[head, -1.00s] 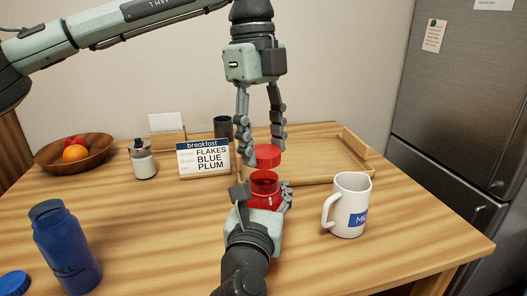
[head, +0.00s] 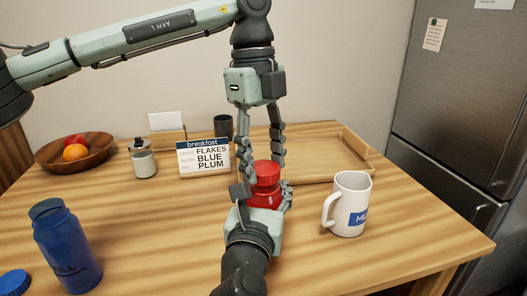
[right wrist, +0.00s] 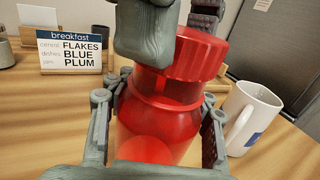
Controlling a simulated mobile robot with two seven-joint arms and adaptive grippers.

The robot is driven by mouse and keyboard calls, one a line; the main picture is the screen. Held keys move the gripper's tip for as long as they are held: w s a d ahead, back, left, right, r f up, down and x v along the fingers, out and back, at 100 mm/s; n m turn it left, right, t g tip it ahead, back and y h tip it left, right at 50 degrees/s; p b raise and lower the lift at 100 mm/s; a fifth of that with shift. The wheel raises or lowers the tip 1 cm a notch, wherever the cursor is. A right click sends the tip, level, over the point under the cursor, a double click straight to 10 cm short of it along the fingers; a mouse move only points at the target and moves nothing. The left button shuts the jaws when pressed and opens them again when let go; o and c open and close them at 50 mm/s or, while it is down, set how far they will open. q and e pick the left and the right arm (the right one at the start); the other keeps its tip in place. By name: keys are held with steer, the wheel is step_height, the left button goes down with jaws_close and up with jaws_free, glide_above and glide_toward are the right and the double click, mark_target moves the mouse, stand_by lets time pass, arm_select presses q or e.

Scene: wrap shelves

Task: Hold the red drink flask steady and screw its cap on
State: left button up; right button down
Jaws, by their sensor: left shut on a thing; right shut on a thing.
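The red drink flask (head: 263,201) stands upright near the middle of the table, its red body also filling the centre of the right wrist view (right wrist: 155,120). My right gripper (head: 264,194) is shut around its body from the near side. The ribbed red cap (head: 266,169) is at the flask's mouth, and it also shows in the right wrist view (right wrist: 197,53). My left gripper (head: 264,174) reaches down from above and is shut on the cap. Some neck shows below the cap; whether the threads have caught I cannot tell.
A white mug (head: 349,204) stands close on the right. A breakfast sign (head: 204,158) and a wooden tray (head: 352,145) are behind. A blue flask (head: 66,246) and its blue cap (head: 14,283) are at front left. A fruit bowl (head: 98,157) is back left.

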arm_select(q)
steer(key=shift+f, duration=0.6)
stand_by(0.6)
steer(key=m, duration=0.6)
steer(key=shift+d+m+y, duration=0.1)
steer(key=shift+m+y, duration=0.2)
steer(key=m, duration=0.4)
steer(key=shift+m+y, duration=0.3)
steer(key=shift+m, duration=0.1)
steer(key=m, duration=0.5)
steer(key=shift+y, duration=0.3)
steer(key=m, duration=0.5)
steer(key=m+t, duration=0.1)
steer(key=m, duration=0.4)
steer(key=shift+y, duration=0.3)
steer(key=m, duration=0.5)
steer(key=shift+s+t, duration=0.1)
steer(key=shift+t, duration=0.2)
steer(key=m, duration=0.4)
steer(key=o, duration=0.9)
steer(key=shift+c, duration=0.2)
